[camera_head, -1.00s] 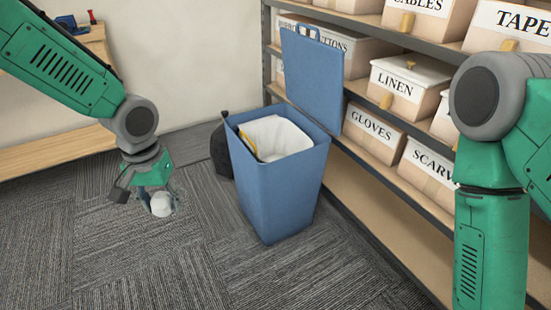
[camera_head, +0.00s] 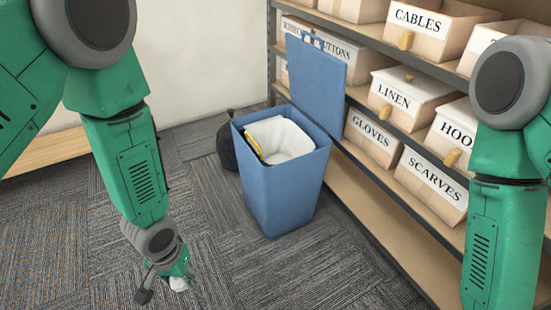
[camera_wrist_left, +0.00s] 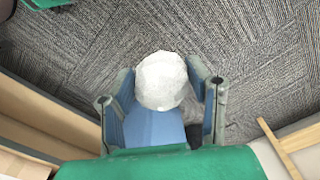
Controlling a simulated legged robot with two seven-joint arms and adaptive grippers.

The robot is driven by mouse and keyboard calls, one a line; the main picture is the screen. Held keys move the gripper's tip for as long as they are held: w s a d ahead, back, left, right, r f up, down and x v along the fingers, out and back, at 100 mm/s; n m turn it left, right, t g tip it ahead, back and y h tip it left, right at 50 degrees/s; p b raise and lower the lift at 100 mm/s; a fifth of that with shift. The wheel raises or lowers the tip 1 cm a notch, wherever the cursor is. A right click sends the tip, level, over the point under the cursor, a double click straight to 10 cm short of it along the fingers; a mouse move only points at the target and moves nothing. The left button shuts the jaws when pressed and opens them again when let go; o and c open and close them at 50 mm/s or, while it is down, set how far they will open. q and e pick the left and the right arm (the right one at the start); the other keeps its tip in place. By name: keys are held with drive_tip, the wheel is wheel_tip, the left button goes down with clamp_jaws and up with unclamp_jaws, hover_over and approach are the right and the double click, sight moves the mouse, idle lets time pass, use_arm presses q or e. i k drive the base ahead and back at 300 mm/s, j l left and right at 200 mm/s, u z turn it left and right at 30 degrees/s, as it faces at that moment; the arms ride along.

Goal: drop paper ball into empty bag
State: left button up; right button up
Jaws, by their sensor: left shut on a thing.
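My left gripper (camera_head: 178,276) is shut on a crumpled white paper ball (camera_head: 180,284), low in the head view. The ball also shows between the fingers in the left wrist view (camera_wrist_left: 162,80). A white bag (camera_head: 290,140) lines the open blue bin (camera_head: 283,198), right of and beyond the gripper. A yellow thing (camera_head: 252,142) shows at the bag's left edge. The bag's bottom is hidden. My right arm is at the right edge; its gripper is out of view.
The bin's blue lid (camera_head: 318,75) stands upright behind it. A dark bag (camera_head: 227,146) sits on the floor left of the bin. Shelves of labelled boxes (camera_head: 403,95) run along the right. Carpet in front of the bin is clear.

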sight(277, 160)
drive_tip(key=i+j+z, duration=0.15)
drive_tip(key=z, duration=0.3)
drive_tip(key=i+j+z, duration=0.2)
drive_tip(key=z, duration=0.25)
drive_tip(key=i+j+z, duration=0.1)
drive_tip(key=j+z, duration=0.15)
drive_tip(key=z, duration=0.2)
drive_tip(key=i+j, duration=0.1)
drive_tip(key=j, duration=0.3)
drive_tip(key=i+j+z, duration=0.15)
drive_tip(key=j, duration=0.3)
drive_tip(key=i+j, duration=0.1)
drive_tip(key=j, duration=0.3)
drive_tip(key=i+j+z, duration=0.1)
drive_tip(key=j, duration=0.35)
drive_tip(key=i+j+z, duration=0.1)
drive_tip(key=j, duration=0.3)
